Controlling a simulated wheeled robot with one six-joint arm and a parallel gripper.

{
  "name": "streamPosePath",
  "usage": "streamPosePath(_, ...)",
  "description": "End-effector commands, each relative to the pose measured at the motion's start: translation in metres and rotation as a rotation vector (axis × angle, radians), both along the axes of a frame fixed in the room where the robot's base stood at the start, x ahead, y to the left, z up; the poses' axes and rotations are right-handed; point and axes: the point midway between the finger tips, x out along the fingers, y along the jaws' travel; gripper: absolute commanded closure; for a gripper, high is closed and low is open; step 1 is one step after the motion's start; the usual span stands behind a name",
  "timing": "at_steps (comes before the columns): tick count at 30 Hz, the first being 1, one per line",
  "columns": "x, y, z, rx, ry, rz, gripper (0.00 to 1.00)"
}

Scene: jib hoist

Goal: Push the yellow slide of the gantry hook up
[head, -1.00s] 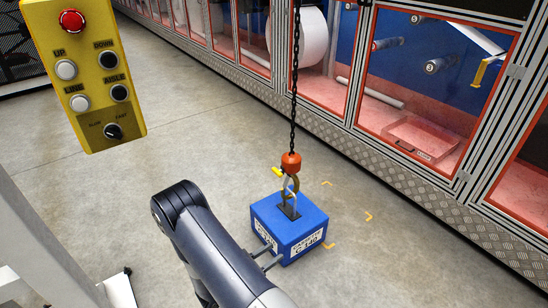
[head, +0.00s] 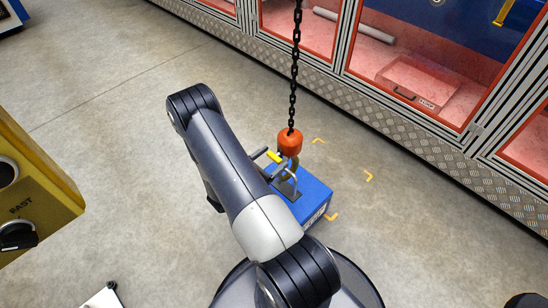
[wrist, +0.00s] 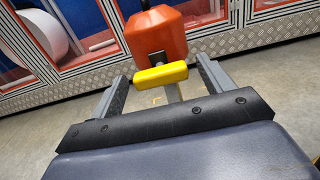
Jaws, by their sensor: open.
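The gantry hook hangs on a black chain, with an orange hook block (head: 290,142) at its top. In the wrist view the orange block (wrist: 155,37) fills the upper middle. The yellow slide (head: 273,156) sits just below the block; in the wrist view the slide (wrist: 160,76) lies between my two fingers. My gripper (wrist: 160,82) is open, with one finger on each side of the slide. I cannot tell if a finger touches it. The hook's lower part is at the handle of a blue block (head: 314,196) on the floor, partly hidden by my arm.
A yellow control pendant (head: 38,190) hangs at the left edge. Orange-framed cabinets with a metal plinth (head: 400,142) run along the back. Yellow corner marks (head: 368,175) lie on the floor. The floor to the left is largely clear.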

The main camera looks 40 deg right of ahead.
Motion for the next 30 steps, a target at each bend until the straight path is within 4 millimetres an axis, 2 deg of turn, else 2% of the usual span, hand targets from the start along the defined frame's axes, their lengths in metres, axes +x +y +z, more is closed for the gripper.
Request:
streamPosePath(5,0.0006,-0.013,-0.0001,0.0,0.001,-0.001,0.24)
streamPosePath(15,0.0014,-0.0148,0.0002,0.0,0.001,0.001,0.24)
streamPosePath(30,0.0012,-0.0147,0.0002,0.0,0.0,0.001,0.65)
